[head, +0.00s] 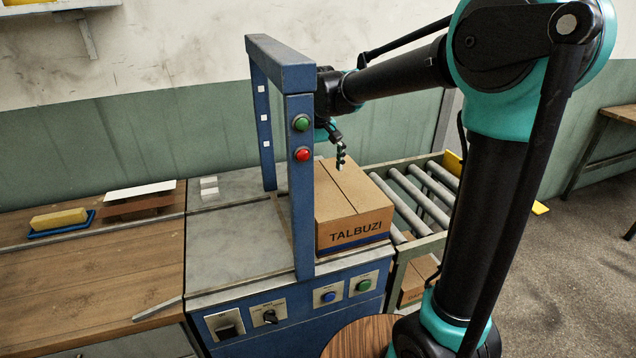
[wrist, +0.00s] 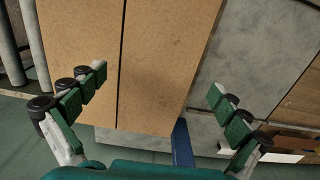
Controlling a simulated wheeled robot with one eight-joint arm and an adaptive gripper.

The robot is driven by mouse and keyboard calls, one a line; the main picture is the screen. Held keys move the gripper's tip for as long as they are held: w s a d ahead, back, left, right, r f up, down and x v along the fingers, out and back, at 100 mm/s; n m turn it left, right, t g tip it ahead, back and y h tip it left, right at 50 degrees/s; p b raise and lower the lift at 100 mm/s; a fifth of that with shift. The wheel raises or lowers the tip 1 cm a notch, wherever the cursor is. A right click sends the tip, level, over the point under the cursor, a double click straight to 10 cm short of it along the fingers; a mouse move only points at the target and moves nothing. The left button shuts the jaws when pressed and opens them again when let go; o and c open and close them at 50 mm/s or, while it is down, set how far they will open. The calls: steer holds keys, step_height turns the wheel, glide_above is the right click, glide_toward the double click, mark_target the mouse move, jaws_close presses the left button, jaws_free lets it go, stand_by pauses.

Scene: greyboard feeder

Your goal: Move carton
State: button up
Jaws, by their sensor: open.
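The carton (head: 352,206) is a brown box with TALBUZI on its front. It sits on the right part of the blue-framed machine, just right of the blue arch. In the wrist view the carton's top (wrist: 165,60) with its dark centre seam fills the middle. Nothing is held. Whether the fingertips touch the carton, I cannot tell.
The blue arch (head: 301,180) with green and red buttons stands left of the carton. A roller conveyor (head: 418,195) lies to its right. A wooden bench (head: 80,290) with a yellow block (head: 59,219) on a blue tray is at left. Another carton (head: 415,284) is below the rollers.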

mark_target(319, 187)
steer(key=shift+f, duration=2)
steer(key=shift+s, duration=0.15)
steer(key=c, duration=1.8)
steer(key=shift+d, duration=0.1)
steer(key=shift+c, duration=0.2)
